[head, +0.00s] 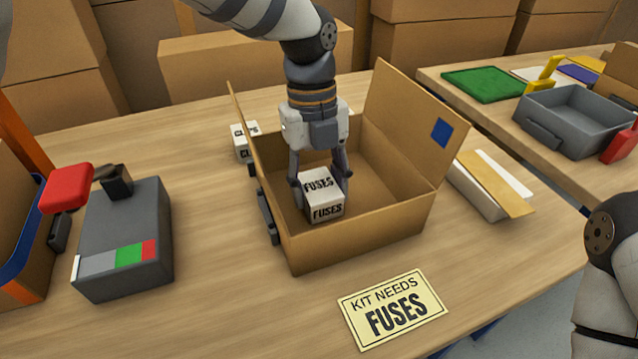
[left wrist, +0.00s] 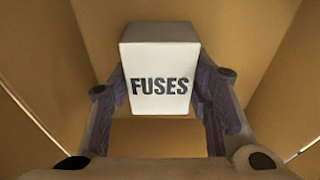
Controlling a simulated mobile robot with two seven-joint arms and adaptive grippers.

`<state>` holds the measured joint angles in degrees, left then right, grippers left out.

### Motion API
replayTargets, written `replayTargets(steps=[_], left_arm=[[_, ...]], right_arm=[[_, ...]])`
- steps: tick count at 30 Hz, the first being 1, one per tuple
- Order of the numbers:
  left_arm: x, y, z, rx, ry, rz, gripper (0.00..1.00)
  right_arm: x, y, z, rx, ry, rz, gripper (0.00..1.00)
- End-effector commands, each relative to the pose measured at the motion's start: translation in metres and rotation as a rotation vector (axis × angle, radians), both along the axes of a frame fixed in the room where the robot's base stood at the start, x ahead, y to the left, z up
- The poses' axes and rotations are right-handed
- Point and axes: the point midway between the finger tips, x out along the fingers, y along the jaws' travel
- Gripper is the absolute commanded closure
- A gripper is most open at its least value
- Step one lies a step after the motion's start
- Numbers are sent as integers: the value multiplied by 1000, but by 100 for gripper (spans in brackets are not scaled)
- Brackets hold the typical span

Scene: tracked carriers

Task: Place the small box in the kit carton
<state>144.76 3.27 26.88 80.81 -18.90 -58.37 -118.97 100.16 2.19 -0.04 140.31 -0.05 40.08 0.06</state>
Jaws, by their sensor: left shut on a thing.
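The small white box (head: 323,196) marked FUSES is between the fingers of my left gripper (head: 321,182), inside the walls of the open kit carton (head: 356,244). In the left wrist view the box (left wrist: 160,75) sits upright between both fingers (left wrist: 160,95), with carton walls around it. My left gripper is shut on it. I cannot tell whether the box touches the carton floor. A yellow card (head: 392,308) reading KIT NEEDS FUSES lies in front of the carton. My right gripper is not in view; part of my right arm shows at the right edge.
Another white lettered box (head: 243,142) stands behind the carton's left flap. A grey device (head: 124,240) with a red part stands at left. A grey bin (head: 575,118) and green mat (head: 483,83) are on the right table.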

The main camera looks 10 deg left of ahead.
Motion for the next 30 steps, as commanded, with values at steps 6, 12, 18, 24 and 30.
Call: replayTargets(steps=[6, 12, 18, 24, 30], left_arm=[[0, 0, -2, 0, 0, 1, 39], [0, 0, -2, 0, 0, 1, 35], [1, 0, 6, -1, -2, 1, 35], [8, 5, 56, -2, -4, 3, 35], [14, 9, 102, -1, -1, 2, 35]], right_arm=[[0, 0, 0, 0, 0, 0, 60], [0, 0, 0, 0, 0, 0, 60], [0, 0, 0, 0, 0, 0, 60], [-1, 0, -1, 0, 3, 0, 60], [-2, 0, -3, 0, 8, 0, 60]])
